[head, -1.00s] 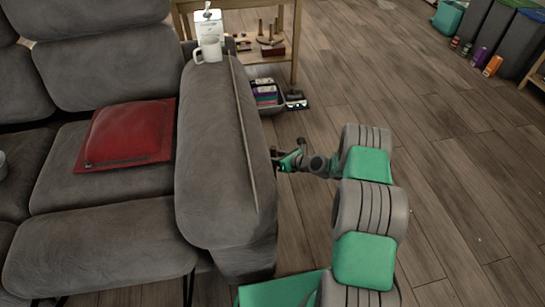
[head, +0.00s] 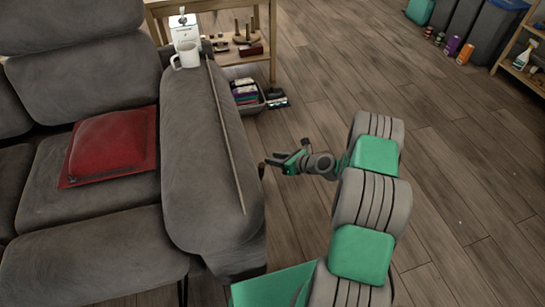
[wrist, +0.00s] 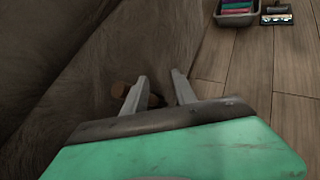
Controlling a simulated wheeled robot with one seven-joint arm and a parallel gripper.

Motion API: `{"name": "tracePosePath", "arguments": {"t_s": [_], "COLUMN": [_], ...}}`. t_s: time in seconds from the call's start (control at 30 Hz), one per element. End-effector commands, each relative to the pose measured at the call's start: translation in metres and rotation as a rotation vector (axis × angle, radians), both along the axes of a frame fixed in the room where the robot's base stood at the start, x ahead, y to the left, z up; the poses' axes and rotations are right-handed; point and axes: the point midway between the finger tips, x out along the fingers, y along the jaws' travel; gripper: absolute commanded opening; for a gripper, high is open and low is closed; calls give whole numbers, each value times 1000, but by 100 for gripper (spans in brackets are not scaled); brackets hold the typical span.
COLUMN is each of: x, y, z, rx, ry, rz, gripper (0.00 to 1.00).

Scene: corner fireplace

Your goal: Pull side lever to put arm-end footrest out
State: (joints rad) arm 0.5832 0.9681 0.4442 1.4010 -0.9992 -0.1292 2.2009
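The grey sofa's arm (head: 195,150) runs along the left of my gripper. At the sofa's arm end, a padded panel (head: 90,250) stands out in front of the seat cushion, with a dark metal support (head: 183,290) below it; it looks like the footrest, extended. My gripper (head: 280,162) is open beside the lever. In the wrist view its fingers (wrist: 158,82) are apart; contact with the lever cannot be told.
A red cushion (head: 112,145) lies on the seat. A white mug (head: 187,55) stands on the sofa arm's far end. A wooden side table (head: 225,60) and a grey bin (head: 246,97) stand beyond. Open wooden floor (head: 440,190) lies to the right.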

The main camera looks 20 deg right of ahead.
Motion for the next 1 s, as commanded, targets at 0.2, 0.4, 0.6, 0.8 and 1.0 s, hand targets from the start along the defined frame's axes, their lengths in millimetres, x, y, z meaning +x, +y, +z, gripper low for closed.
{"name": "tracePosePath", "arguments": {"t_s": [0.2, 0.4, 0.6, 0.8, 1.0], "x": [-15, -28, -41, -54, -61], "y": [-10, -19, -28, -37, -41], "z": [7, 11, 15, 19, 20], "rx": [0, 1, 1, 1, 1], "ry": [1, 2, 2, 3, 2], "rz": [0, -1, -2, -1, 1], "gripper": [33, 33, 33, 33, 33]}}
